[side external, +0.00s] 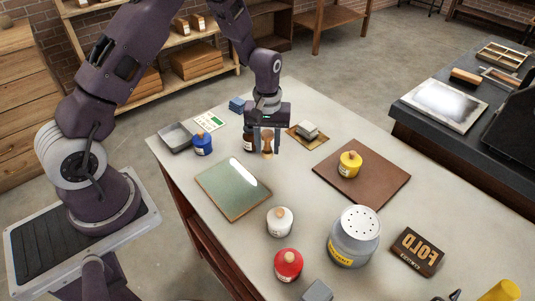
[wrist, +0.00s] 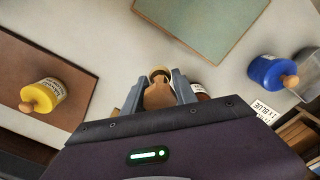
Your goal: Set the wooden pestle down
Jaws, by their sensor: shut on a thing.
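The wooden pestle (side external: 267,147) is brown and roughly upright, between the fingers of my gripper (side external: 266,136) at the back middle of the light table. My gripper is shut on it. In the wrist view the pestle (wrist: 158,96) sits between the two grey fingers (wrist: 157,90), with a pale round part at its far end. I cannot tell whether its lower end touches the table. A dark brown jar (side external: 248,143) stands close to its left in the side view, partly hidden by my gripper; its white label shows in the wrist view (wrist: 198,90).
A green slab (side external: 233,188) lies in front, and a brown board (side external: 362,175) with a yellow jar (side external: 350,164) to the right. A blue jar (side external: 202,144) stands left. A grey block on a small mat (side external: 307,131) is close right. White jar (side external: 280,222) and red jar (side external: 288,265) stand nearer.

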